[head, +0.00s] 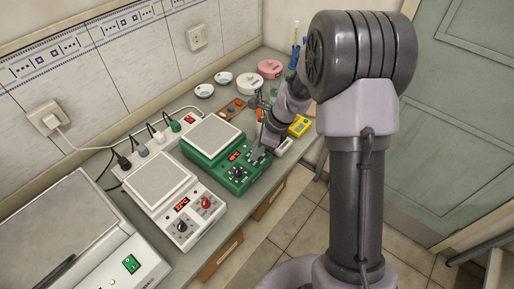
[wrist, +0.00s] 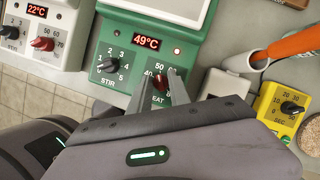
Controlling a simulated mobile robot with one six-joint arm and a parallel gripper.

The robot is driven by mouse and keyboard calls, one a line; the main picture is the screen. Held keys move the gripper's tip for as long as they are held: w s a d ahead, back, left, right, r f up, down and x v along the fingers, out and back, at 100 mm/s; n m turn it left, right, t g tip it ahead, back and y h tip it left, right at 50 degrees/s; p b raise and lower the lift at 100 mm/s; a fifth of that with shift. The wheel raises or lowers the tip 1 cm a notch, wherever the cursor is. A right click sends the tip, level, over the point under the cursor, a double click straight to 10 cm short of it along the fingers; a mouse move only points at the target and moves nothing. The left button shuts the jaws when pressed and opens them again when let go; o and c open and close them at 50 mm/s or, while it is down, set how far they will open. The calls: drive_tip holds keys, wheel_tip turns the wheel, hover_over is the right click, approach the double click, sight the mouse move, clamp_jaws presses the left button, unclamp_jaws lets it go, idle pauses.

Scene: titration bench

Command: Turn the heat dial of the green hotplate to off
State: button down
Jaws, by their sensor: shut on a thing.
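The green hotplate (head: 202,165) stands on the bench with its front panel partly hidden by my arm in the head view. In the wrist view its green panel (wrist: 122,85) shows a lit 49°C display (wrist: 146,42) and a black STIR dial (wrist: 107,65). The red heat dial (wrist: 161,82) sits to the right, largely covered by my fingers. My gripper (wrist: 165,80) is shut on the heat dial, with a finger on each side. The dial's pointer is hidden, so its setting cannot be told. In the head view the gripper is small at the panel.
A white hotplate (head: 158,181) stands to the left, its display (wrist: 37,11) reading 22°C. A yellow timer (wrist: 283,108) and an orange-handled tool (wrist: 294,44) lie close on the right. The bench's front edge is near.

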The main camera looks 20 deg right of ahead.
drive_tip(key=n+p, duration=0.1)
drive_tip(key=n, duration=0.1)
drive_tip(key=n+g+p, duration=0.1)
drive_tip(key=n, duration=0.1)
drive_tip(key=shift+w+r+g+p, duration=0.1)
drive_tip(key=shift+r+g+p, duration=0.05)
drive_tip(key=shift+g+p, duration=0.2)
drive_tip(key=n+g+p, duration=0.2)
drive_tip(key=n+p, duration=0.1)
drive_tip(key=n, duration=0.2)
drive_tip(key=shift+w+n, duration=0.1)
drive_tip(key=shift+n, duration=0.2)
drive_tip(key=n+g+h+p, duration=0.1)
drive_tip(key=n+p, duration=0.1)
drive_tip(key=n, duration=0.2)
drive_tip(key=shift+n, duration=0.3)
drive_tip(key=shift+w+a+n+g+h+p, duration=0.1)
drive_tip(key=shift+n+g+h+p, duration=0.3)
drive_tip(key=shift+n, duration=0.65)
drive_tip(key=shift+a+n+g+h+p, duration=0.1)
drive_tip(key=shift+n+g+h+p, duration=0.3)
drive_tip(key=shift+n, duration=0.65)
drive_tip(key=shift+d, duration=0.1)
drive_tip(key=c, duration=1.2)
unclamp_jaws()
drive_tip(key=shift+c, duration=0.2)
